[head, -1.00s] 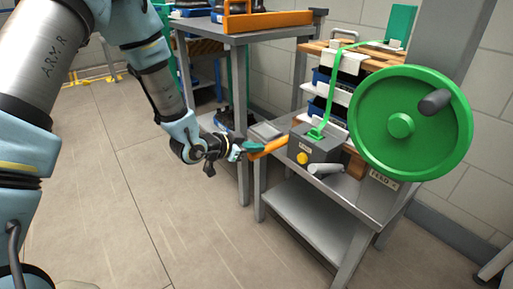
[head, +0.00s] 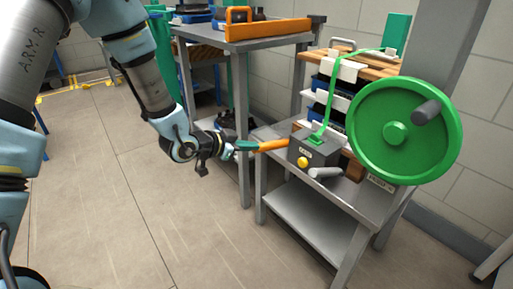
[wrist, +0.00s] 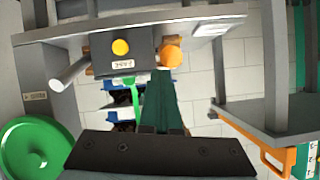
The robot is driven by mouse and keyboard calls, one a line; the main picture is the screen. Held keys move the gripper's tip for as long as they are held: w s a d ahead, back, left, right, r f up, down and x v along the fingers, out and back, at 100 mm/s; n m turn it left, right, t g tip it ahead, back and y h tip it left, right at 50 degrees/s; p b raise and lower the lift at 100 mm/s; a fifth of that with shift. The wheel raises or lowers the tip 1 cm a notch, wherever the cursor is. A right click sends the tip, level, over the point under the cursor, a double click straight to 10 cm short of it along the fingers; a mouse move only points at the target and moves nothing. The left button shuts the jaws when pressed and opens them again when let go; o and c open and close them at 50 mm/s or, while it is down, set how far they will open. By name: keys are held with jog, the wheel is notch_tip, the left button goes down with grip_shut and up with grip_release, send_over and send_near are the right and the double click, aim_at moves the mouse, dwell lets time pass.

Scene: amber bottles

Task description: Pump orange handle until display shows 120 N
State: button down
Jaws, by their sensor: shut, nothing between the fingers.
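The orange handle (head: 274,145) sticks out to the left from a dark grey pump box (head: 314,152) on a low grey bench. It is nearly level, and its rounded end (wrist: 171,55) faces the wrist camera. My gripper (head: 250,146), with teal fingers, is shut and empty at the handle's outer end. I cannot tell whether it touches. In the wrist view its fingers (wrist: 162,105) point toward the box, below the handle's end in the picture.
A large green wheel (head: 365,130) with a grey knob stands right of the box. A grey lever (head: 325,172) juts from the box's front. A taller table (head: 250,34) with an orange-handled tray stands behind. The floor at left is clear.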

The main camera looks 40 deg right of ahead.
jog(key=f+v, duration=0.1)
jog(key=v, duration=0.5)
jog(key=shift+a, duration=0.35)
jog(key=shift+r, duration=0.1)
dwell(1.4)
